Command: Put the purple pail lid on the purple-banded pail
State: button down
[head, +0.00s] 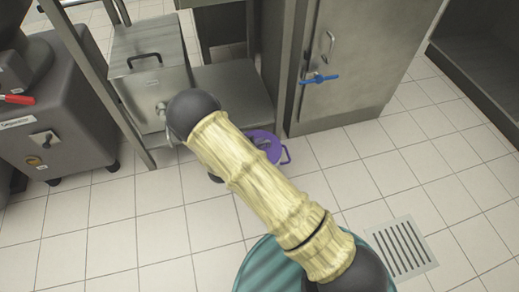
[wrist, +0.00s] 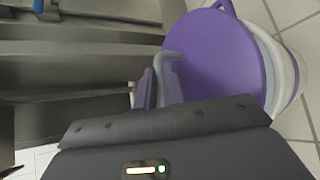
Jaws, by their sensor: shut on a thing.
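The purple pail lid (wrist: 212,55) is a flat disc in the wrist view, with a grey bent piece at its left edge. My gripper (wrist: 158,86) is shut at that edge, on the lid. The white pail with a purple band (wrist: 284,70) shows beyond the lid's right side, so the lid covers much of it in this view. I cannot tell whether the lid rests on the rim or is held above it. In the head view purple parts of the lid or pail (head: 284,154) show on the floor beside my arm, which hides the rest and my gripper.
A steel cabinet (head: 350,70) with a blue-handled valve (head: 320,78) stands behind right of the pail. A low steel shelf (head: 235,90) and a steel box (head: 150,70) are to its left. A grey machine (head: 60,110) is at far left. Tiled floor is clear in front, with a drain grate (head: 402,243).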

notch_tip(320, 180, down, 3)
jog(key=shift+f+b, duration=0.1)
jog(key=shift+b, duration=0.7)
jog(key=c, duration=1.5)
grip_release()
jog(key=shift+r, duration=0.2)
jog(key=p+v, duration=0.6)
jog(key=v, duration=0.6)
